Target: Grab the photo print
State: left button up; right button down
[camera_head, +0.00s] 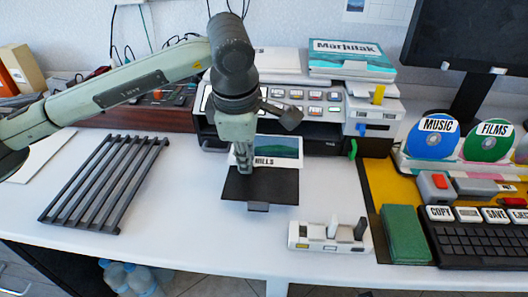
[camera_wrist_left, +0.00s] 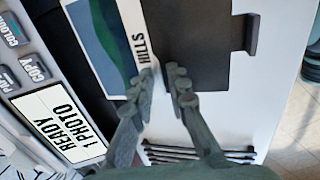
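The photo print (camera_head: 283,147), a blue and green hill picture with a white border marked HILLS, lies at the printer's front, over the back of the dark output tray (camera_head: 277,187). The left wrist view shows the print (camera_wrist_left: 105,40) at upper left and the tray (camera_wrist_left: 210,40) beside it. My left gripper (camera_head: 242,168) points down at the print's near left part and hides some of it. In the wrist view its fingertips (camera_wrist_left: 162,72) are a small gap apart, at the HILLS border's edge. Whether they touch the print is unclear. My right gripper is not visible.
The printer (camera_head: 320,112) stands behind, with a display (camera_wrist_left: 60,122) reading READY 1 PHOTO. A dark slatted rack (camera_head: 105,182) lies left. A small white device (camera_head: 330,238) is at the front. Disc stands and a keyboard (camera_head: 480,240) fill the right. White desk is bare between rack and tray.

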pick_arm(q)
jog(key=shift+r, duration=0.1)
jog(key=shift+c, duration=0.3)
grip_shut()
